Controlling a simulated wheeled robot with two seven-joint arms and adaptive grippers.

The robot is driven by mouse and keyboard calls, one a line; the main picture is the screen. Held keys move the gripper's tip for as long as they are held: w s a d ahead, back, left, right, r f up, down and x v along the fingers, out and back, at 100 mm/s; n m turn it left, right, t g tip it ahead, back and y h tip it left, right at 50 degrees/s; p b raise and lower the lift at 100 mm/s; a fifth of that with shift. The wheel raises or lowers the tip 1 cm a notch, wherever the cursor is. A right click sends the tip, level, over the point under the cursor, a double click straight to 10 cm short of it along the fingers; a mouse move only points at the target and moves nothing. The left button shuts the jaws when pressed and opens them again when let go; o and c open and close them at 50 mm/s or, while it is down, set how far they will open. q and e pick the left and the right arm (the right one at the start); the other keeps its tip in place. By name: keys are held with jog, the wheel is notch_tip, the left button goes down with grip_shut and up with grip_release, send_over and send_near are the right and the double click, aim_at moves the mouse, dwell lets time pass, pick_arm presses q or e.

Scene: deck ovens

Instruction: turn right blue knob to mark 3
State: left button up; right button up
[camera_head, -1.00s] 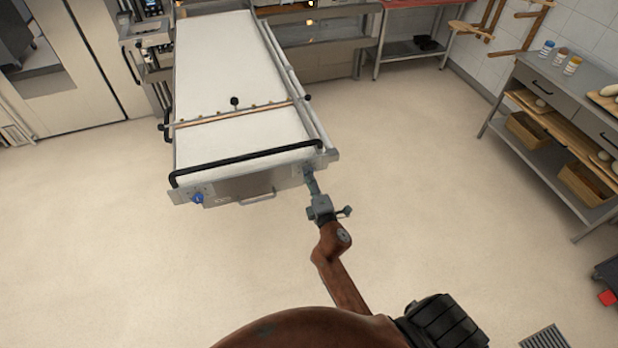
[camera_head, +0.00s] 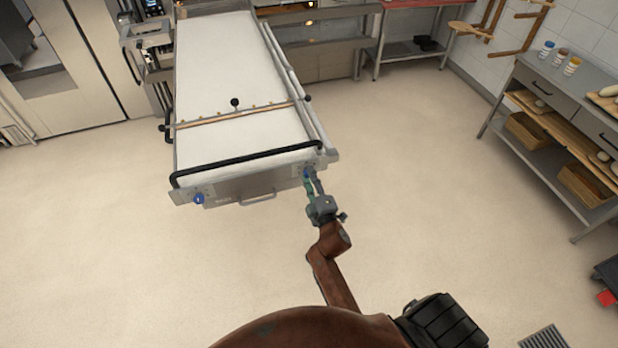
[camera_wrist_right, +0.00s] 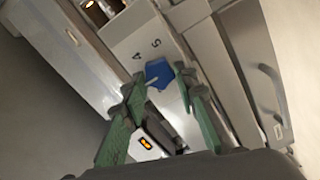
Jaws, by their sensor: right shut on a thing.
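The right blue knob (camera_head: 308,173) sits on the front panel of the long white-topped machine, at its right end. It also shows in the right wrist view (camera_wrist_right: 159,73), between the two green finger tips. My right gripper (camera_head: 313,180) is shut on it. Printed marks 4 and 5 show beside the knob in the wrist view. A short pale line on the knob points toward the left finger. Mark 3 cannot be made out. The left blue knob (camera_head: 198,199) is at the panel's other end. My left gripper is not in view.
A shelved workbench (camera_head: 560,130) stands right. The floor between is clear.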

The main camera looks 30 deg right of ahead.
jog(key=o, duration=1.2)
jog(key=shift+c, duration=0.2)
notch_tip(320, 180, up, 10)
jog(key=shift+s+f, duration=0.1)
